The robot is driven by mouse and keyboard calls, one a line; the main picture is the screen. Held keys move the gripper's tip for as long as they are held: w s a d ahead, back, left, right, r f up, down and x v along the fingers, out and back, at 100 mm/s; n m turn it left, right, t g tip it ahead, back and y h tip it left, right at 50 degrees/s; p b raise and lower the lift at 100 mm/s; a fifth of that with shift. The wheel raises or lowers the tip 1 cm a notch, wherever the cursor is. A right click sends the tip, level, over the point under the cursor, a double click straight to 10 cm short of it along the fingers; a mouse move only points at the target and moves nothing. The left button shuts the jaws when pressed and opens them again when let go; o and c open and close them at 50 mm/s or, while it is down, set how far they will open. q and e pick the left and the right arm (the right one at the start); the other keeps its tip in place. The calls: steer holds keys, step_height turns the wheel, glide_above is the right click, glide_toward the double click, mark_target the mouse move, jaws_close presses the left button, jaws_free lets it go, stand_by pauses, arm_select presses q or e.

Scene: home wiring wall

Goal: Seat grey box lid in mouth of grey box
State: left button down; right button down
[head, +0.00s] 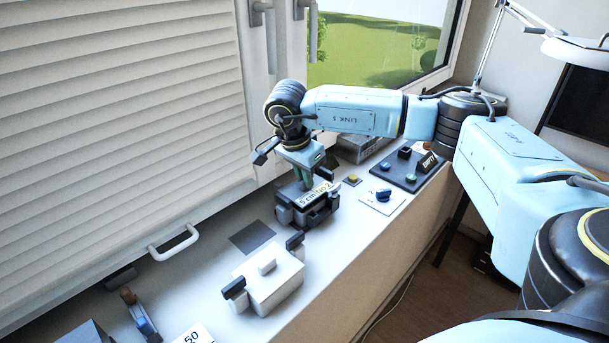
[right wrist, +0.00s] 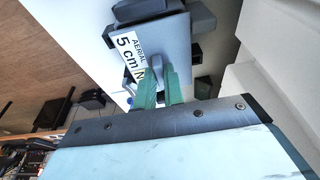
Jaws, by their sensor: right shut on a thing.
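My right gripper (head: 303,174) is shut on the knob of the grey box lid. In the right wrist view its green fingers (right wrist: 159,88) pinch that knob, and the flat grey plate of the lid (right wrist: 172,40) shows beyond them. The dark grey box (head: 318,217) stands on the sill directly below the gripper, with a white "5 cm" label beside the lid. The lid is at the box's mouth. The gripper and label hide most of it in the head view, so I cannot tell whether it is seated or just above. My left gripper is not in view.
A white box with a knobbed lid (head: 268,282) stands nearer on the sill, beside a dark flat square (head: 252,237). A black switch panel (head: 408,172) and a white plate with a blue knob (head: 383,198) lie to the right. The window and shutter rise behind.

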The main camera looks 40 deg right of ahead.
mark_target(295, 195)
steer(key=shift+a+b+x, duration=0.2)
steer(key=shift+b+x, duration=0.3)
steer(key=shift+x, duration=0.35)
steer(key=c, duration=1.4)
jaws_free()
steer(key=v, duration=1.3)
steer(key=shift+r, duration=0.15)
steer(key=shift+s+a, duration=0.1)
